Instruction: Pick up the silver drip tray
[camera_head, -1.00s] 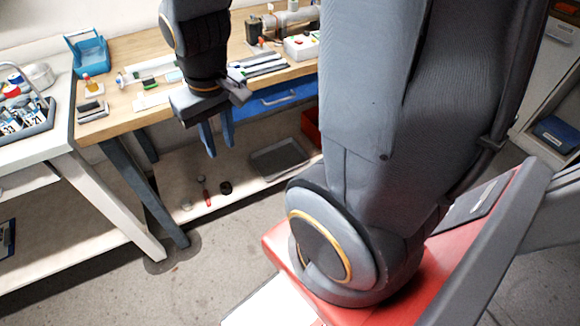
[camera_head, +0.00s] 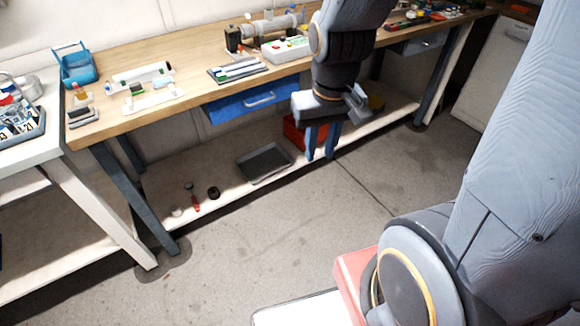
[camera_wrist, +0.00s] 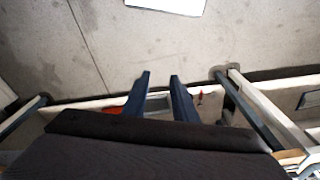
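The silver drip tray (camera_head: 264,176) is a shallow grey rectangular tray lying flat on the low shelf under the wooden bench. It looks empty. My gripper (camera_head: 320,158) hangs to the right of the tray in the head view, fingers pointing down, apart from it. In the wrist view, the two dark fingers of my gripper (camera_wrist: 160,76) stand apart with nothing held. A grey part of the tray (camera_wrist: 158,103) shows between and behind them, mostly hidden by the fingers and gripper body.
On the shelf (camera_head: 228,205), a red-handled tool (camera_head: 194,202) and a black ring (camera_head: 213,193) lie left of the tray. A red bin (camera_head: 296,133) stands behind my gripper. The blue drawer (camera_head: 250,104) and bench top (camera_head: 190,105) overhang the shelf.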

